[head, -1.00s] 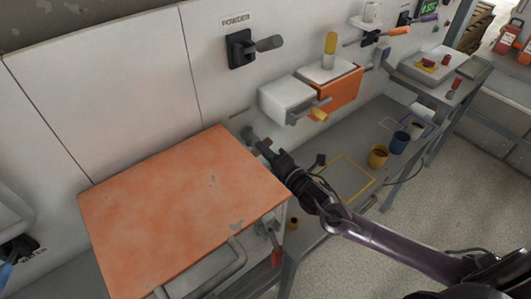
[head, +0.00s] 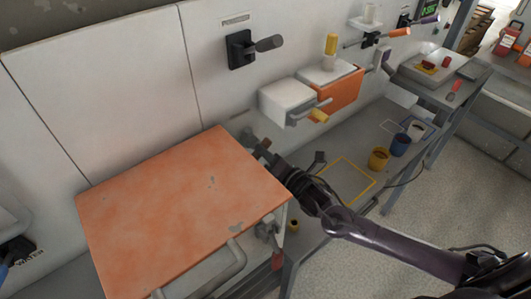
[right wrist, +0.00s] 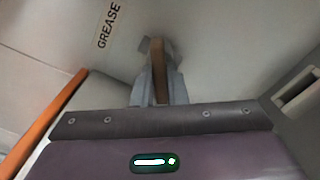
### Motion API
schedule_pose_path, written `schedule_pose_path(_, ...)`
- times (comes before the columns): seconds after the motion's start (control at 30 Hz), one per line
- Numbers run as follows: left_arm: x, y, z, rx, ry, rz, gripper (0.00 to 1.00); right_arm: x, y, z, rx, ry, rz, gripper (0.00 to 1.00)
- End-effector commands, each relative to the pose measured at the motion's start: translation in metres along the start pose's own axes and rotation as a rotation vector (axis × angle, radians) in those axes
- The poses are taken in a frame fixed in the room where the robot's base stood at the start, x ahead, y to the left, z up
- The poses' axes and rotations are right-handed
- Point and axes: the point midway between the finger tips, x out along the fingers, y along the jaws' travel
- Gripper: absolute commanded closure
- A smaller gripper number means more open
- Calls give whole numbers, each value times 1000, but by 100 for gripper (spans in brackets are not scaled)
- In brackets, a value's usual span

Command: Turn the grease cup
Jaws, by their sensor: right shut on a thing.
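The grease cup shows in the right wrist view as a grey fitting with a brown bar-like handle (right wrist: 158,68), beside the wall label GREASE. In the head view its grey body (head: 248,138) sits low on the white wall, just behind the orange-topped box, with a brown tip showing. My right gripper (right wrist: 155,88) is shut on the brown handle, with grey fingers on either side of it. My left gripper is not in view.
The orange box top (head: 180,205) stands close beside my right forearm. A white box (head: 287,101) and an orange box (head: 338,92) are to the right. Yellow (head: 378,158) and blue (head: 400,144) cups stand on the grey bench.

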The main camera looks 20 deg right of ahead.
Motion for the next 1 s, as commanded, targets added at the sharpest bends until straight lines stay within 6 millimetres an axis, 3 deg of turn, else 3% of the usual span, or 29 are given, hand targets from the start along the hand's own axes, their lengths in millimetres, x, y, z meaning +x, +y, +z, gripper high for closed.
schedule_pose_path(0.07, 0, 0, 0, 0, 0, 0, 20, -1, -1, -2, 1, 5, -3, 100)
schedule_pose_path(0.1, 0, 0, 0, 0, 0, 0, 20, -1, -1, -2, 1, 5, -3, 86)
schedule_pose_path(0.27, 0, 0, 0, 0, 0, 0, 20, 0, -1, -2, 2, 4, -2, 65)
schedule_pose_path(0.63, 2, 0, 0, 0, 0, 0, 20, -8, -2, -2, 1, 3, -2, 65)
schedule_pose_path(1.0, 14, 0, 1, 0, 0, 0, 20, -66, -3, -2, 0, 5, -5, 65)
